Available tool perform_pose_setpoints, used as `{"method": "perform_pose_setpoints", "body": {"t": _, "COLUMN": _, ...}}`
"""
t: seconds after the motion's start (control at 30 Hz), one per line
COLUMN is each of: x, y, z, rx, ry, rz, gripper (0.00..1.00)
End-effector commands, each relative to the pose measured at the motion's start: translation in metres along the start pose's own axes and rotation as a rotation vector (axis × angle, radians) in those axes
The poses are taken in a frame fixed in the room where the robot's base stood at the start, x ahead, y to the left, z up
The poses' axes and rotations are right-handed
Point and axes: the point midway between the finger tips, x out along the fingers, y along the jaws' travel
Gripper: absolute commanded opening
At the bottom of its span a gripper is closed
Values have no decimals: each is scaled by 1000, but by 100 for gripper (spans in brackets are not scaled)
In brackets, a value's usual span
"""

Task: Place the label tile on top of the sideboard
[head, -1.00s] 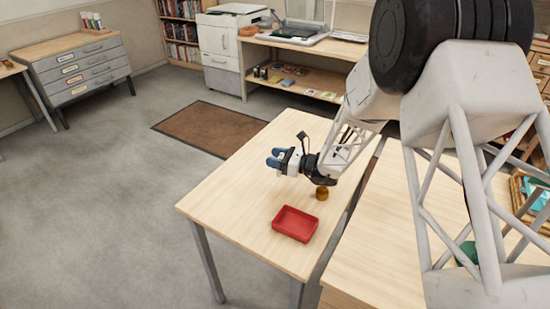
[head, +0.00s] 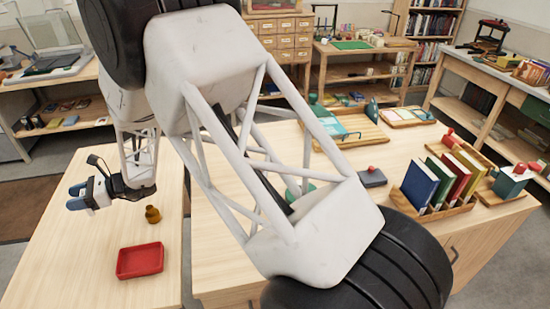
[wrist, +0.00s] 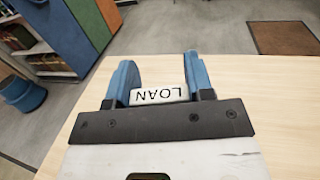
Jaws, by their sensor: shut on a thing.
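The label tile (wrist: 160,94) is a small white piece with the word LOAN on it. It sits between the blue fingers of my gripper (wrist: 160,72) in the wrist view. In the head view my gripper (head: 75,197) is above the left part of a pale wooden table, pointing left; the tile cannot be made out there. The low wooden cabinet with a door handle looks like the sideboard (head: 225,262). It stands to the right of that table, and my arm hides part of its top.
On the table (head: 60,265) are a red tray (head: 140,261) and a small brass-coloured object (head: 153,214). The sideboard top holds a rack of coloured books (head: 436,186), a dark block with a red knob (head: 373,177) and wooden trays (head: 345,132). Its near left part looks bare.

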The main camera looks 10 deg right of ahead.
Motion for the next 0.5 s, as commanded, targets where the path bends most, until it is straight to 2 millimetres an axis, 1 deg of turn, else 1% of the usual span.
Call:
{"method": "perform_pose_setpoints", "body": {"t": 0.03, "x": 0, "y": 0, "z": 15, "rx": -4, "ry": -2, "rz": 0, "gripper": 24}}
{"method": "perform_pose_setpoints", "body": {"t": 0.17, "x": 0, "y": 0, "z": 51, "rx": -6, "ry": -2, "rz": -1, "gripper": 24}}
{"method": "perform_pose_setpoints", "body": {"t": 0.3, "x": 0, "y": 0, "z": 93, "rx": -5, "ry": -2, "rz": -1, "gripper": 24}}
{"method": "perform_pose_setpoints", "body": {"t": 0.5, "x": 0, "y": 0, "z": 147, "rx": -5, "ry": -2, "rz": -1, "gripper": 24}}
